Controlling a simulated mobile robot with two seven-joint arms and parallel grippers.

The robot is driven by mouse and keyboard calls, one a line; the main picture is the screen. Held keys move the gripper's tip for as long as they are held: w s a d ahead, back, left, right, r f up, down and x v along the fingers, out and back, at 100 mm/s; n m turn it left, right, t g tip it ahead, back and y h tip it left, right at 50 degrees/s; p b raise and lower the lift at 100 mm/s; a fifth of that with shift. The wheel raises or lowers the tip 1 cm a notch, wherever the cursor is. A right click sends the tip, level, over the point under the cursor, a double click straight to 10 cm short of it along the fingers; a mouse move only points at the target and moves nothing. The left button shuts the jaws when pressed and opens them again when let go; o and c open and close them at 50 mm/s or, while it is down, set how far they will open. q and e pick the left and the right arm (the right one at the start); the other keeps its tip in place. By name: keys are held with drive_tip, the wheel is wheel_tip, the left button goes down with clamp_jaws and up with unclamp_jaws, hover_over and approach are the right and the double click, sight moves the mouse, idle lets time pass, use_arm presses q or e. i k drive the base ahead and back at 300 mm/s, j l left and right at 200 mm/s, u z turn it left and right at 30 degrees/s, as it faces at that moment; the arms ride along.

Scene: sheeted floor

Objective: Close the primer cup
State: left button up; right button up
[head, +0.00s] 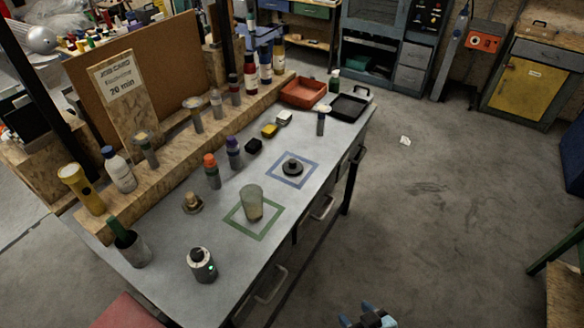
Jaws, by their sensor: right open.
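A translucent greenish cup (252,203), which looks like the primer cup, stands upright inside a green square outline (262,236) on the grey bench. Its top looks open, with no lid on it. A dark round lid-like piece with a raised knob (292,167) lies inside a blue square outline (314,164), behind and right of the cup. My right gripper (358,315) shows only in part at the bottom edge, over the floor in front of the bench. It is open and apart from the cup and the lid. My left gripper is out of view.
Orange-topped (211,171) and purple-topped (234,152) bottles stand behind the cup. Red (303,105) and black (364,117) trays sit at the far end.

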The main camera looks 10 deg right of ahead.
sight(251, 195)
drive_tip(key=u, duration=0.85)
drive_tip(key=l+u, duration=0.6)
drive_tip(key=u, duration=0.15)
drive_tip(key=k+l+u, duration=0.1)
drive_tip(key=l+u, duration=0.3)
drive_tip(key=k+l+u, duration=0.25)
drive_tip(key=l, duration=0.2)
drive_tip(key=k+l+u, duration=0.3)
drive_tip(key=k+l, duration=0.25)
drive_tip(key=l, duration=0.25)
drive_tip(key=k+l, duration=0.3)
drive_tip(key=l, duration=0.15)
drive_tip(key=k+l+u, duration=0.1)
drive_tip(key=k+l, duration=0.15)
drive_tip(key=l, duration=0.25)
